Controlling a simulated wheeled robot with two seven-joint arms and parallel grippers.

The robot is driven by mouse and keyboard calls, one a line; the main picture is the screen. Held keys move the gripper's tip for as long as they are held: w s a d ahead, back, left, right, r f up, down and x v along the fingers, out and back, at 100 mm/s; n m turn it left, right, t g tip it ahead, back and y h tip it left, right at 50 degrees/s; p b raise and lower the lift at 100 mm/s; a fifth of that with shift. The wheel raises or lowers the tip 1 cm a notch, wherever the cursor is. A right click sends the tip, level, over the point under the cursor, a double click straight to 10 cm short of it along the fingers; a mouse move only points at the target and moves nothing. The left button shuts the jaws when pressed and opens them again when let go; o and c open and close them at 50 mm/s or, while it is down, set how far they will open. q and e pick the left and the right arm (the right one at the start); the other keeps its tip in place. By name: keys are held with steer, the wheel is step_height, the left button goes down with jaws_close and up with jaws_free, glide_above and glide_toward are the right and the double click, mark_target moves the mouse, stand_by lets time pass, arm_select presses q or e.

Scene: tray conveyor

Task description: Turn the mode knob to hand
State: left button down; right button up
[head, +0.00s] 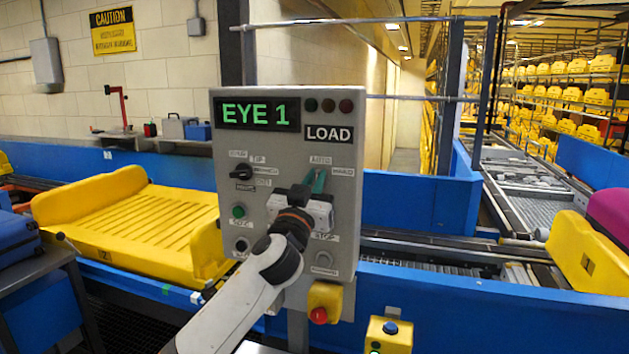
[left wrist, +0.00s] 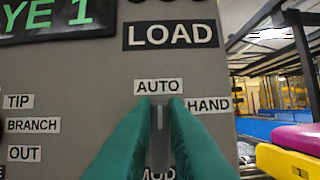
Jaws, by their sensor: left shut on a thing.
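The grey control panel (head: 275,130) shows EYE 1 on its display and a LOAD plate. My left gripper (head: 314,182) is at the panel's upper right. In the left wrist view its green fingers (left wrist: 160,108) are shut on the grey mode knob (left wrist: 160,128), one on each side. The knob's white pointer line stands upright, toward the AUTO label (left wrist: 158,87). The HAND label (left wrist: 208,105) is to the upper right of the knob. The MODE label below is partly covered by the fingers. In the head view the knob is hidden. My right gripper is not in view.
A black selector (head: 242,172) and a green button (head: 239,211) are on the panel's left side. A red stop button (head: 319,315) sits on a yellow box below. A yellow tray (head: 125,220) lies on the conveyor at left; another (head: 585,255) is at right.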

arm_select(q)
steer(key=m+h+p, duration=0.1)
steer(key=m, duration=0.1)
steer(key=m+g+p, duration=0.1)
steer(key=m, duration=0.1)
steer(key=shift+r+h, duration=0.2)
steer(key=shift+h, duration=0.2)
steer(key=m+g+h+p, duration=0.1)
steer(key=m+p, duration=0.1)
steer(key=m, duration=0.1)
steer(key=m+g+h+p, duration=0.1)
steer(key=m+p, duration=0.2)
steer(key=m+g+h+p, duration=0.1)
steer(key=m+p, duration=0.2)
steer(key=shift+s+d+f, duration=0.1)
steer(key=shift+d, duration=0.15)
steer(key=shift+d+f+m+g+p, duration=0.15)
steer(key=shift+m+g+p, duration=0.15)
steer(key=shift+m+p, duration=0.4)
steer(key=shift+a+f+m+g+p, duration=0.15)
steer(key=shift+m+g+p, duration=0.15)
steer(key=shift+m+p, duration=0.35)
steer(key=shift+d, duration=0.1)
steer(key=c, duration=1.4)
jaws_free()
steer(key=shift+c, duration=0.2)
